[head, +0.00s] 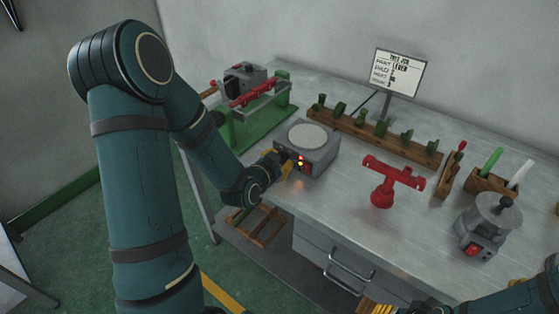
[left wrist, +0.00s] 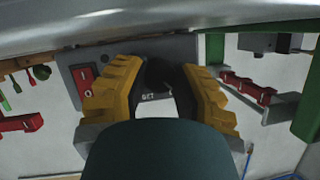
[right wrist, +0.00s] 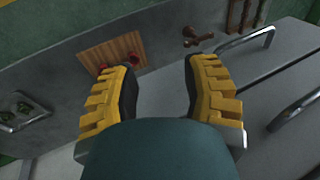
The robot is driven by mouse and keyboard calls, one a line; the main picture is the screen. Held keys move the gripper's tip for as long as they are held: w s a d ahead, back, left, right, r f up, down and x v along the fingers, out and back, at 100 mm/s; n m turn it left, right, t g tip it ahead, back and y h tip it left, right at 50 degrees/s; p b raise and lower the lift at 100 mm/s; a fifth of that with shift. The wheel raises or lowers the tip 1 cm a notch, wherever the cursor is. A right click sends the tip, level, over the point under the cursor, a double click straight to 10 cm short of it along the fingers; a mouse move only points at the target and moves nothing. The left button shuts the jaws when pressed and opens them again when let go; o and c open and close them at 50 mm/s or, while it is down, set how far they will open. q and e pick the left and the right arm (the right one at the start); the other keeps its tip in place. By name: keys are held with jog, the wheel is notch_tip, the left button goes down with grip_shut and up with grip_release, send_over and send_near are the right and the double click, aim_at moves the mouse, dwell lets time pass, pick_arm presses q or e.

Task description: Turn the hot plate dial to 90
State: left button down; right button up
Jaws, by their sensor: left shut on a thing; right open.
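The hot plate (head: 322,155) is a grey box with a pale round top, standing on the bench. A red switch and small lit spots show on its front. My left gripper (head: 284,160) is at that front face. In the left wrist view its yellow fingers (left wrist: 158,85) are shut on the dark dial (left wrist: 157,70), which they partly cover. A small label below the dial is too blurred to read surely, and the dial's setting cannot be read. The red switch (left wrist: 84,80) is beside the fingers. My right gripper (right wrist: 160,75) is open and empty, near the bench's front.
A green stand with a red clamp (head: 250,95) is left of the hot plate. A wooden rack (head: 375,135), a sign (head: 398,73), a red T-shaped piece (head: 385,180) and a grey pot (head: 487,222) are behind or right. Drawers (head: 330,262) are below.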

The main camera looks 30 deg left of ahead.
pick_arm(q)
jog(key=shift+m+y, duration=0.4)
jog(key=shift+m, duration=0.3)
jog(key=c, duration=0.7)
grip_release()
jog(key=shift+w+f, duration=0.1)
jog(key=shift+o, duration=0.2)
notch_tip(320, 180, up, 10)
